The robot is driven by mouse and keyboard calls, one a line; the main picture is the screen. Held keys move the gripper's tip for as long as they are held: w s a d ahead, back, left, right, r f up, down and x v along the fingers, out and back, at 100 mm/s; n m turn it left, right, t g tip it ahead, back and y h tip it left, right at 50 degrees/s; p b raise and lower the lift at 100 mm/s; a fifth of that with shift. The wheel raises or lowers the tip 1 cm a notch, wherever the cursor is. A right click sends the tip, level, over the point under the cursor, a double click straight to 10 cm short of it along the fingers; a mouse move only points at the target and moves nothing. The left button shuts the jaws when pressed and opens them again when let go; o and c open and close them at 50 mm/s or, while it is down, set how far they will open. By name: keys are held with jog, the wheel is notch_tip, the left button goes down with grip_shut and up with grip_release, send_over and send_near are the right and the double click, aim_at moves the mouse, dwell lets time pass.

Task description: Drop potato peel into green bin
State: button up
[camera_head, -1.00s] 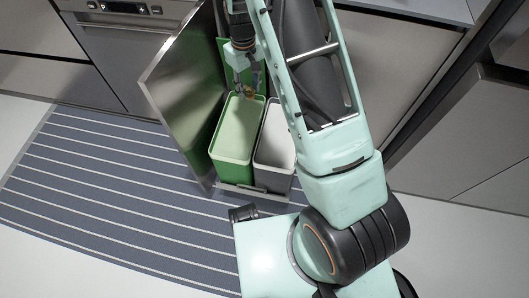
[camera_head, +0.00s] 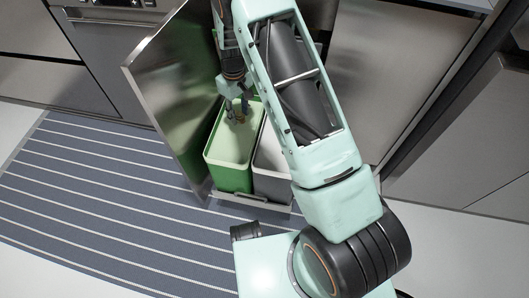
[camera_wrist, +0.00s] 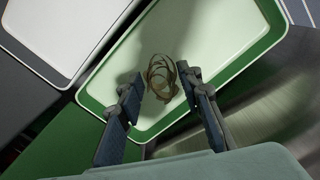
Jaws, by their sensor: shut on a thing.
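The green bin (camera_head: 229,173) stands in the pulled-out cabinet drawer, and its pale green inside faces up in the head view. In the wrist view its pale rim (camera_wrist: 262,44) surrounds the area behind my fingers. My gripper (camera_head: 237,117) points down over the bin's opening; I cannot tell whether its tips are above or below the rim. The potato peel (camera_wrist: 160,76), a thin brown curl, shows between my two fingertips in the wrist view, held by them. In the head view the peel is too small to make out clearly.
A grey bin (camera_head: 272,183) with a white inside stands right beside the green bin. The steel cabinet door (camera_head: 172,88) stands open just left of the bins. A striped runner (camera_head: 95,190) covers the floor at left.

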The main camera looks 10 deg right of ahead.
jog(key=shift+f+b, duration=0.35)
jog(key=shift+f, duration=0.55)
jog(key=o, duration=1.1)
jog(key=shift+r, duration=0.1)
notch_tip(320, 180, up, 12)
